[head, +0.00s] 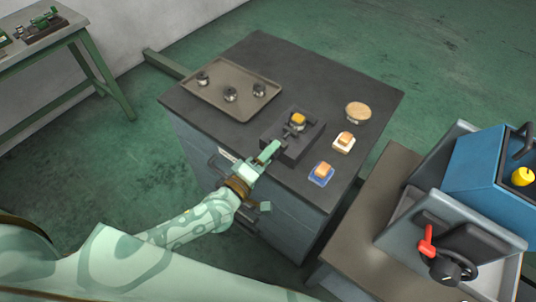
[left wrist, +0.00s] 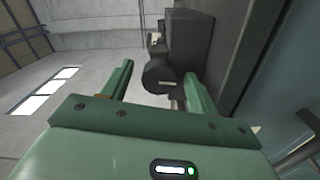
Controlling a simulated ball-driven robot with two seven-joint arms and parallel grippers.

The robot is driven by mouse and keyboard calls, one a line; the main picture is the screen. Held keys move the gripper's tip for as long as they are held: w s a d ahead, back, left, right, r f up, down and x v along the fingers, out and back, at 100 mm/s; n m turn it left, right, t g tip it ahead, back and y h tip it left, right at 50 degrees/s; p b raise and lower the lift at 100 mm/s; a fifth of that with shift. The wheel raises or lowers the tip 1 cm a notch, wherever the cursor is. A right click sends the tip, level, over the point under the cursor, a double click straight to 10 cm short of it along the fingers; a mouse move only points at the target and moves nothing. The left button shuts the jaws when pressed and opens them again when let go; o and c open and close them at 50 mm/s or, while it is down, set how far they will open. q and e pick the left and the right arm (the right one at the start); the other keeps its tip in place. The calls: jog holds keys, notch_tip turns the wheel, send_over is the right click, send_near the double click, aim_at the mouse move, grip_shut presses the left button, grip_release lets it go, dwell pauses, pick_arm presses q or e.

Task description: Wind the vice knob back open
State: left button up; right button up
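The dark vice (head: 302,145) sits near the front edge of the dark bench top, with a yellow-topped piece (head: 298,119) at its jaws. My left gripper (head: 269,152) is at the vice's near-left side. In the left wrist view, the round dark vice knob (left wrist: 160,73) shows just beyond and between the two green fingers of my left gripper (left wrist: 157,82). The fingers stand apart, with a visible gap on the knob's left side. I cannot tell whether the right finger touches it. In the head view the knob is hard to make out. My right gripper is not in view.
A tray (head: 213,96) with several small dark parts lies at the back left of the bench (head: 275,65). A round wooden-topped item (head: 358,112), a white block holder (head: 343,144) and a blue one (head: 321,174) stand right of the vice. A machine with a red lever (head: 427,240) stands at right.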

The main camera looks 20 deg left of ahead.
pick_arm(q)
jog(key=v, duration=1.6)
jog(key=shift+s, duration=0.2)
